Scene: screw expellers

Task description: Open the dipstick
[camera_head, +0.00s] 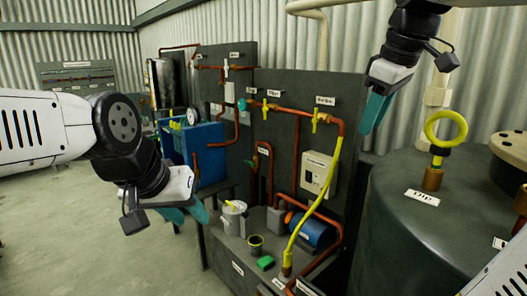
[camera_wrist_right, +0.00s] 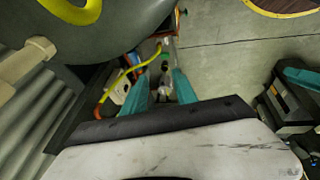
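The dipstick has a yellow ring handle (camera_head: 445,129) standing upright above a brass fitting (camera_head: 432,179) on top of the dark grey tank (camera_head: 415,235), next to a white label. The ring also shows at the top left of the right wrist view (camera_wrist_right: 78,10). My right gripper (camera_head: 376,108) is in the air to the left of the ring, apart from it, with its teal fingers pointing down. In the right wrist view the fingers (camera_wrist_right: 160,92) are spread with nothing held between them. My left gripper (camera_head: 186,213) hangs low at the left, far from the tank, its fingers apart and empty.
A dark panel (camera_head: 358,97) with copper pipes and yellow valves stands left of the tank. A pale pipe (camera_head: 438,90) stands behind the ring.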

